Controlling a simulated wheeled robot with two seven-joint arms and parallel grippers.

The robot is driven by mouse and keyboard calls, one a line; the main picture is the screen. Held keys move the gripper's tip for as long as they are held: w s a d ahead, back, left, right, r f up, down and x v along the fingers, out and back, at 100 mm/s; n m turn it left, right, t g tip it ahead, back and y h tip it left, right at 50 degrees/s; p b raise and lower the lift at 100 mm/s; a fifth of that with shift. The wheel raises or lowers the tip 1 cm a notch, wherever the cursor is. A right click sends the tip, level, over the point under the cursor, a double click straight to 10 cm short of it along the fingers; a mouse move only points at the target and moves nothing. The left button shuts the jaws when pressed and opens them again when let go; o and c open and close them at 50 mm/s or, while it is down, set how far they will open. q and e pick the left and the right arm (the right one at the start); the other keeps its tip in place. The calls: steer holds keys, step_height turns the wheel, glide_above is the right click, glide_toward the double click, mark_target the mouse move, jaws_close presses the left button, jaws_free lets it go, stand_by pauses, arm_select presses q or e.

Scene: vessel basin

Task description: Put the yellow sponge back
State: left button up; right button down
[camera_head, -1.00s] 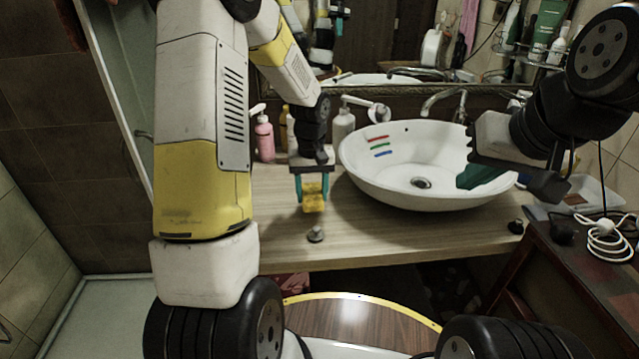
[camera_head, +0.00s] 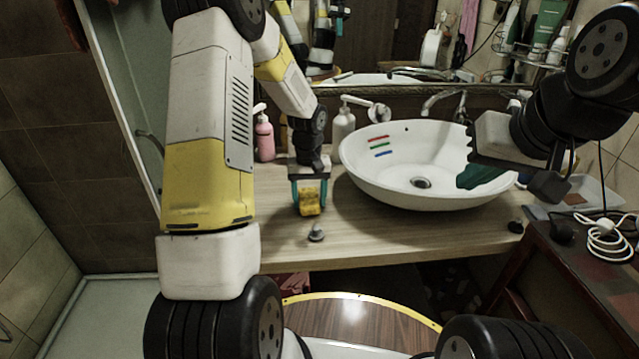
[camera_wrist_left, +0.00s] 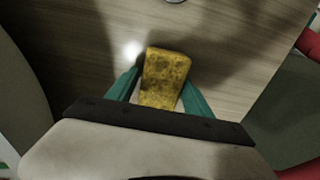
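The yellow sponge (camera_head: 309,203) is between the teal fingers of my left gripper (camera_head: 309,208), over the wooden counter left of the basin. In the left wrist view the sponge (camera_wrist_left: 163,75) sits between both fingertips (camera_wrist_left: 163,82), its far end sticking out past them. The fingers appear shut on it. Whether its underside touches the counter cannot be told.
A small grey knob-like item (camera_head: 316,234) stands on the counter (camera_head: 400,236) in front of the sponge. A pink bottle (camera_head: 264,138) and a white pump bottle (camera_head: 343,122) stand behind. White cable (camera_head: 605,240) lies at right.

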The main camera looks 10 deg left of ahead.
mark_target(309, 197)
arm_select(q)
steer(key=shift+o, duration=0.4)
step_height(309, 197, up, 12)
steer(key=r, duration=0.1)
steer(key=s+r+m+t, duration=0.2)
steer(key=s+r+t, duration=0.1)
steer(key=s+r, duration=0.85)
steer(key=s+d+r+m+t+h, duration=0.1)
steer(key=s+d+r+t+h, duration=0.1)
steer(key=s, duration=1)
steer(key=shift+s+r+m+t, duration=0.4)
steer(key=shift+r+t, duration=0.2)
steer(key=shift+r, duration=0.15)
